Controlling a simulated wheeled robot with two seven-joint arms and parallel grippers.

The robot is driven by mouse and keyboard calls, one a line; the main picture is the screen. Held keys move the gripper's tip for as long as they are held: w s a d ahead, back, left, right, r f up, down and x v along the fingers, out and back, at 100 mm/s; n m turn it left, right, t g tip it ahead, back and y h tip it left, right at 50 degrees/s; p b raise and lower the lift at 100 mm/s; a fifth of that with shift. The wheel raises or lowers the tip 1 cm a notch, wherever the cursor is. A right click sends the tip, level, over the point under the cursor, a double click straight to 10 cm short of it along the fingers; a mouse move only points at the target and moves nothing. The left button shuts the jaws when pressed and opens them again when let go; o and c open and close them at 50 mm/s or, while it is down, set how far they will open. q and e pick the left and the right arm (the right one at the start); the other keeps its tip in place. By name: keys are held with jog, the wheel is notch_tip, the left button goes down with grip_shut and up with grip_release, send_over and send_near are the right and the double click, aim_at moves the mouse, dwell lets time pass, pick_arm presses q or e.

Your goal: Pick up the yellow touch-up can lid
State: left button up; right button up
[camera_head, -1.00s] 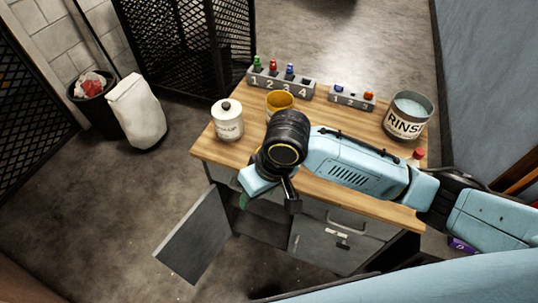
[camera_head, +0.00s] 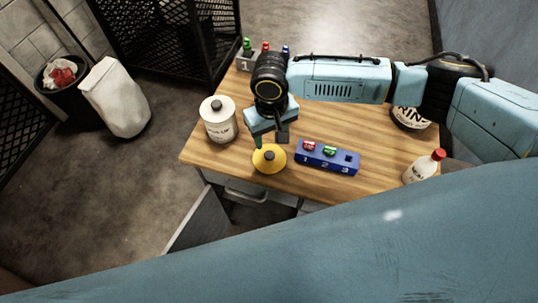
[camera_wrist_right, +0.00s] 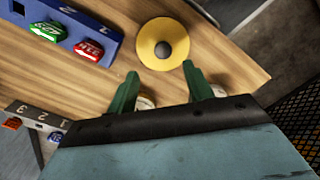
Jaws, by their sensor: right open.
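The yellow lid (camera_head: 267,164), a round disc with a dark knob, lies on the wooden table near its front edge. It also shows in the right wrist view (camera_wrist_right: 146,45), just beyond the fingertips. My right gripper (camera_head: 270,141) is just behind and above the lid in the head view. Its two green fingers (camera_wrist_right: 160,77) are apart with nothing between them, and the lid's knob lines up roughly with the gap. My left gripper is not in view.
A blue numbered block (camera_head: 327,160) with red and green caps sits right of the lid. A white canister (camera_head: 219,124) stands to the left, a red-capped bottle (camera_head: 423,168) to the right. A rinse bucket (camera_head: 410,118) and grey numbered rack (camera_head: 243,64) are partly hidden by my arm.

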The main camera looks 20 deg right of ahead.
aim_at(269, 154)
notch_tip(269, 154, down, 3)
jog(key=shift+s+a+f, duration=0.15)
notch_tip(269, 154, down, 3)
jog(key=shift+a+r, duration=0.1)
jog(key=shift+r, duration=0.1)
jog(key=shift+f, duration=0.5)
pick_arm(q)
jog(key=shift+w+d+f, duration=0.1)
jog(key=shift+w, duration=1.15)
pick_arm(e)
jog(key=c, duration=1)
